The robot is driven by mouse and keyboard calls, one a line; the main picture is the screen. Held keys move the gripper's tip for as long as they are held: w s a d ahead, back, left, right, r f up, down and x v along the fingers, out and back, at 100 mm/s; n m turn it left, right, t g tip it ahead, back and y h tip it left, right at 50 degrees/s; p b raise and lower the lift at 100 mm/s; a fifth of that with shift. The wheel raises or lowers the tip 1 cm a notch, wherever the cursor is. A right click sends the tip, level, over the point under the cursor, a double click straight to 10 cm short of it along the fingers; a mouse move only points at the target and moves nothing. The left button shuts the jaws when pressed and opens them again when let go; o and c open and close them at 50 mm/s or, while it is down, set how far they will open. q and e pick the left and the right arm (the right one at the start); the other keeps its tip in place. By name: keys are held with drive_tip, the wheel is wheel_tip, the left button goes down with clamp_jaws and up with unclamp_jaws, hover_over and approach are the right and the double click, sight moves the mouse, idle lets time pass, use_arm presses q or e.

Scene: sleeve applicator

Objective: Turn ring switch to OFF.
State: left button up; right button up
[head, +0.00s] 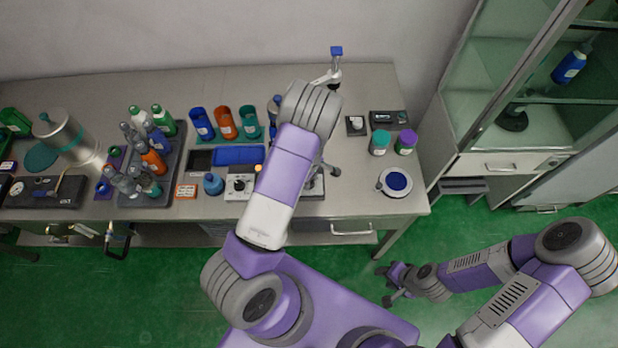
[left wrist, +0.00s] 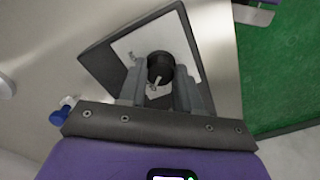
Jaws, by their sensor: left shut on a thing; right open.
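The ring switch (left wrist: 160,64) shows in the left wrist view as a round black knob on a white-faced panel with dark edges (left wrist: 98,60). My left gripper (left wrist: 160,88) has its two grey fingers on either side of the knob and is shut on it. Small marks on the panel are too small to read. In the head view my left arm covers most of the left gripper and the spot where it works. My right gripper (head: 395,286) is open and empty, low over the green floor, away from the table.
The steel table (head: 345,210) holds a rack of bottles (head: 150,195), a white control box with a black knob (head: 240,185), a blue tray (head: 238,155), a round blue-topped dish (head: 396,182) and two small jars (head: 380,140). A glass cabinet (head: 500,130) stands right of the table.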

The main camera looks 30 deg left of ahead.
use_arm(q)
drive_tip(key=shift+n, duration=0.5)
drive_tip(key=o, duration=1)
drive_tip(key=shift+o, duration=0.2)
wheel_tip(320, 180, up, 8)
drive_tip(key=shift+f+p, duration=0.2)
drive_tip(key=shift+p, duration=0.4)
